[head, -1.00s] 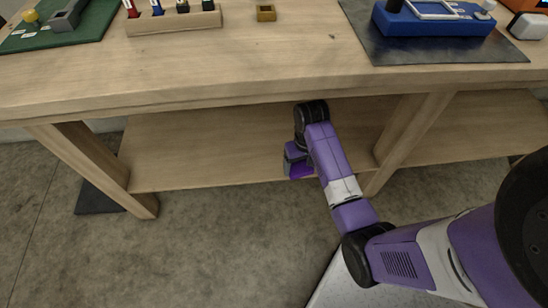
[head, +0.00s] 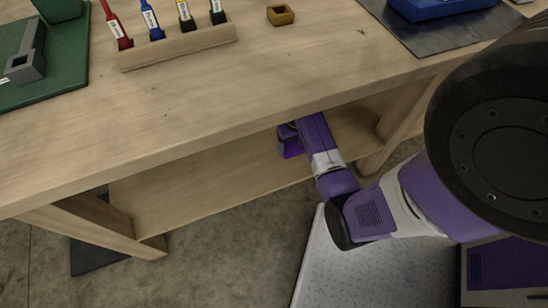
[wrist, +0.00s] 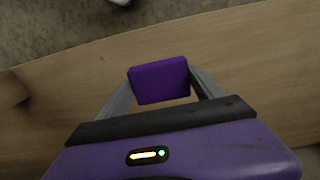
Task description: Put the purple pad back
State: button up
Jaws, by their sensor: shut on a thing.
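The purple pad (wrist: 160,81) is a small flat block between the two grey fingers in the wrist view. My gripper (wrist: 163,84) is shut on it. The wrist view shows the wooden lower shelf (wrist: 260,75) behind the pad; whether the pad touches it I cannot tell. In the head view my arm reaches under the tabletop to the lower shelf (head: 200,190). A bit of the purple pad (head: 293,149) shows there by my gripper (head: 290,146), whose fingers are mostly hidden.
The workbench top (head: 250,85) overhangs the shelf, and wooden legs (head: 110,222) stand at its ends.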

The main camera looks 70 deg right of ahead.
aim_at(291, 163)
jog(key=shift+w+d, duration=0.1)
jog(key=shift+w, duration=0.05)
jog(key=shift+f, duration=0.15)
notch_tip(291, 163, down, 9)
jog(key=b, duration=0.3)
jog(key=shift+f, duration=0.15)
jog(key=shift+f, duration=0.25)
jog(key=o, duration=1.5)
jog(key=shift+c, duration=0.2)
jog(key=shift+f+b, duration=0.1)
jog(key=shift+b, duration=0.25)
